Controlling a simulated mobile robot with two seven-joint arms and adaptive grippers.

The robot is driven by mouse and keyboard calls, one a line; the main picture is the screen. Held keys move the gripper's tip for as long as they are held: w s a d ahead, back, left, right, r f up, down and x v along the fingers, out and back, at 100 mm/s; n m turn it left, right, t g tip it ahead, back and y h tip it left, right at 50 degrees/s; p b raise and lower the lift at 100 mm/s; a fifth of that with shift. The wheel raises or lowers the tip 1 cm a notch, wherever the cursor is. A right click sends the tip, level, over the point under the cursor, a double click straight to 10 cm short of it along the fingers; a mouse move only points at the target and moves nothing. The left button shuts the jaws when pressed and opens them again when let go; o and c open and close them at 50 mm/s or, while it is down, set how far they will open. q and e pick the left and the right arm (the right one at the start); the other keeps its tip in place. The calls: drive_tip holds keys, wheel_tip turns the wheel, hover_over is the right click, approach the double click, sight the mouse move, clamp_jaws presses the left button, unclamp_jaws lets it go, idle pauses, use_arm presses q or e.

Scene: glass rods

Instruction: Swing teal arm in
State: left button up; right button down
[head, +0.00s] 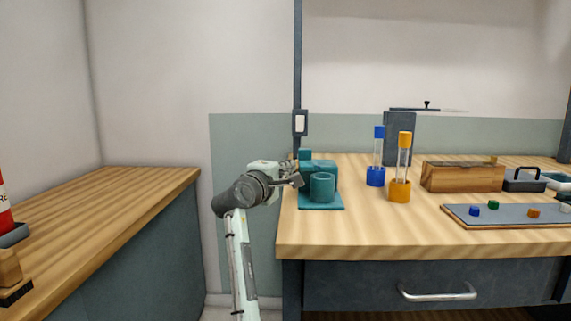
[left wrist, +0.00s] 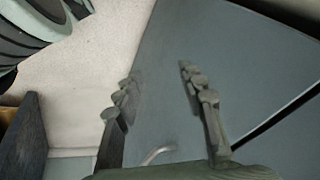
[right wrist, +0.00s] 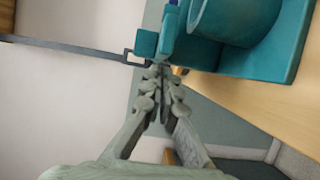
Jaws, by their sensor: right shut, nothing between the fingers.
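The teal fixture (head: 322,199) stands at the left end of the wooden workbench, with a round teal cup (head: 321,187) at its front and a teal block (head: 305,154) at its upper left. In the right wrist view the block (right wrist: 146,44) juts out beside the teal cup (right wrist: 235,18). My right gripper (head: 297,181) is at the fixture's left side; its fingers (right wrist: 160,82) are shut and empty, with their tips close below the block. I cannot tell whether they touch. My left gripper (left wrist: 158,84) is open and empty, away from the fixture, before a dark grey panel.
To the right stand a blue-based tube (head: 376,176) and an orange-based tube (head: 399,190), then a wooden box (head: 462,177) and a grey tray (head: 505,226) with coloured caps. A dark post (head: 298,70) rises behind the fixture. The bench front is clear.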

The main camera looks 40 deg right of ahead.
drive_tip(key=shift+s, duration=0.15)
idle(0.6)
drive_tip(key=v, duration=1.2)
